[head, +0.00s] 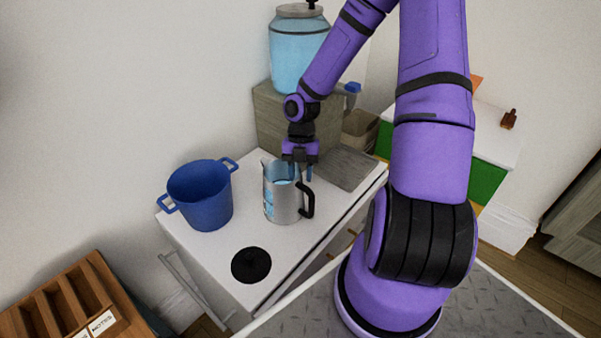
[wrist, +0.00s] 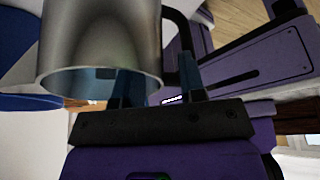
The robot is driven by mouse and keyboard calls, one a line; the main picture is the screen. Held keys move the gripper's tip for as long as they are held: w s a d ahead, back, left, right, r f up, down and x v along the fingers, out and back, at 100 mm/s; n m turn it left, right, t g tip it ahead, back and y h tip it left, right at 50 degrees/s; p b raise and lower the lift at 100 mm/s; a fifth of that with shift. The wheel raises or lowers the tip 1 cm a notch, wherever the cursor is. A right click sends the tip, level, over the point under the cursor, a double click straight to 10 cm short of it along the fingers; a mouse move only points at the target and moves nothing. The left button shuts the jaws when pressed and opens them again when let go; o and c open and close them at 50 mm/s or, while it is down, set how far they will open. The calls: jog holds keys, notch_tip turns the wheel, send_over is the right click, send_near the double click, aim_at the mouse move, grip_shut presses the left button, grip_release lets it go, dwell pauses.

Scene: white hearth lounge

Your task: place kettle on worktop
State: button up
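The kettle (head: 281,205) is a jug-shaped steel vessel with a black handle and blue markings. It stands upright on the white worktop (head: 238,221), handle to the right. My gripper (head: 302,172) points down at the kettle's rim on the handle side. In the wrist view, the kettle (wrist: 100,40) fills the upper left. My two fingers (wrist: 158,88) are apart there: one shows at the kettle's mouth, the other outside near the handle. Whether either finger touches the wall is not clear.
A blue two-handled pot (head: 206,200) stands left of the kettle, and a black round object (head: 251,265) lies in front. A grey board (head: 347,167) lies behind right. A drinks dispenser (head: 299,50) stands on a wooden box (head: 270,120) at the back.

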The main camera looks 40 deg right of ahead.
jog(key=shift+r, duration=0.1)
jog(key=v, duration=1.1)
jog(key=s+a+r+m+h, duration=0.3)
jog(key=a+r+m+h, duration=0.1)
jog(key=r+m, duration=0.5)
jog(key=s+a+r+m+t, duration=0.4)
jog(key=s+r+m, duration=0.4)
jog(key=r+m, duration=0.1)
jog(key=s+a+r+m+t+y, duration=0.1)
jog(key=s+a+r+m+t, duration=0.3)
jog(key=s+r+m, duration=0.4)
jog(key=shift+r+m+t, duration=0.3)
jog(key=shift+r+m, duration=0.15)
jog(key=shift+m, duration=0.05)
